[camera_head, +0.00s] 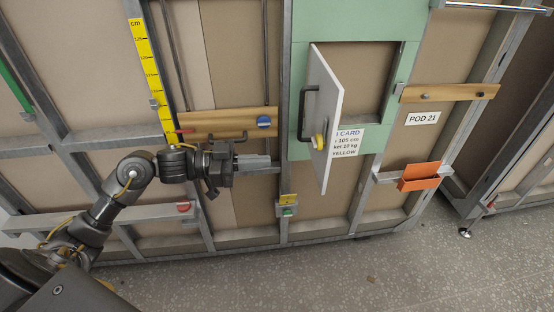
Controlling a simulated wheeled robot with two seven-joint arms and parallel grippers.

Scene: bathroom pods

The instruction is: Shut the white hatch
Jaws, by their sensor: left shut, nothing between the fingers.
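The white hatch (329,118) stands swung open, out from its opening (363,72) in the green panel (400,75). Its hinge side is hidden behind the door itself. A black bar handle (308,103) and a yellow round knob (318,142) are on its left face. My left gripper (266,162) is shut and empty. It points right, left of the hatch and a little below the knob, apart from it in the picture. My right gripper is out of view.
A card (347,142) is partly covered by the hatch. An orange tray (419,177) and a wooden rail (450,92) are to the right. A wooden board (222,122) with a dark handle is above my left gripper.

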